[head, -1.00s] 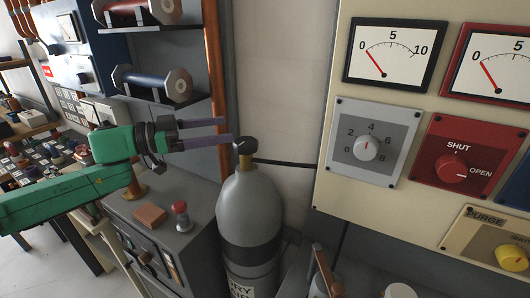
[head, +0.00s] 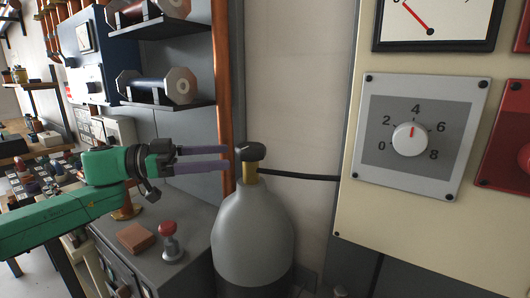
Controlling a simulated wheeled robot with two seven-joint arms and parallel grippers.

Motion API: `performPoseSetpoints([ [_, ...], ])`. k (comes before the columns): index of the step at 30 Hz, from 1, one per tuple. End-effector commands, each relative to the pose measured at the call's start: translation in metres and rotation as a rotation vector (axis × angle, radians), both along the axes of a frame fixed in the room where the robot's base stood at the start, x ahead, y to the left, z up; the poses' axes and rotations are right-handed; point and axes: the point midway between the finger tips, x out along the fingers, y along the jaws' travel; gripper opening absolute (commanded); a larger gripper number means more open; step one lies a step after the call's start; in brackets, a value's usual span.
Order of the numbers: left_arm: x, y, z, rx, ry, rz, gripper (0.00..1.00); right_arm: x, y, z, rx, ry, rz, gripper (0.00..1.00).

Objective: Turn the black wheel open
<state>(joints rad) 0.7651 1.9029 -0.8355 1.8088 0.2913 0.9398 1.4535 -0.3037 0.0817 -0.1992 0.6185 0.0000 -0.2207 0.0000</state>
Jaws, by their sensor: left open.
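The black wheel (head: 251,151) sits on a brass valve stem (head: 250,174) on top of a grey gas cylinder (head: 252,230). A dark hose runs from the valve to the right. My left gripper (head: 229,157), on a green arm, comes in from the left with its two purple-grey fingers pointing at the wheel. The fingers are apart and empty. Their tips end just left of the wheel and valve; I cannot tell whether they touch. My right gripper is not in view.
A cream panel (head: 350,205) with a white dial knob (head: 410,138) and gauge stands at the right. A grey cabinet (head: 190,245) below the arm carries a red-topped knob (head: 168,230) and a brown block (head: 134,237). A copper pipe (head: 222,80) rises behind the fingers.

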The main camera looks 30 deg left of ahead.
Motion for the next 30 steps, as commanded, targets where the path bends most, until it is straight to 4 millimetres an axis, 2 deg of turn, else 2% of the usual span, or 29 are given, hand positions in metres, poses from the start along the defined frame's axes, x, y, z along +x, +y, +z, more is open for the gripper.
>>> performPoseSetpoints([
  [1, 0.008, -0.013, 0.008, -0.005, 0.0, -0.007, 1.0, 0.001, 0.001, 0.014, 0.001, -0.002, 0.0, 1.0],
  [9, 0.049, -0.067, 0.01, -0.006, -0.002, -0.004, 1.0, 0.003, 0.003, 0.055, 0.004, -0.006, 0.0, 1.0],
  [14, 0.061, -0.081, 0.004, -0.002, -0.002, -0.002, 1.0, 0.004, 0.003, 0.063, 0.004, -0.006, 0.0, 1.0],
  [21, 0.062, -0.083, 0.0, 0.001, -0.001, 0.001, 1.0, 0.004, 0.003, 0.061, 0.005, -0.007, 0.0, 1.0],
  [22, 0.062, -0.083, 0.0, 0.001, -0.001, 0.001, 0.96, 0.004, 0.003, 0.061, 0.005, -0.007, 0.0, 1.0],
  [23, 0.062, -0.083, 0.0, 0.001, -0.001, 0.0, 0.85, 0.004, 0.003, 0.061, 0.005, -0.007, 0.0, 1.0],
  [27, 0.062, -0.083, 0.0, 0.001, -0.001, 0.0, 0.31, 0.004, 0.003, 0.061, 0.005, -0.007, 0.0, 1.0],
  [28, 0.062, -0.083, 0.0, 0.001, -0.001, 0.0, 0.23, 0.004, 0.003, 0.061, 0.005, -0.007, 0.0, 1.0],
  [30, 0.062, -0.083, 0.0, 0.001, -0.001, 0.001, 0.23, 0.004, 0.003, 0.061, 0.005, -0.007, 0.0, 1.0],
])
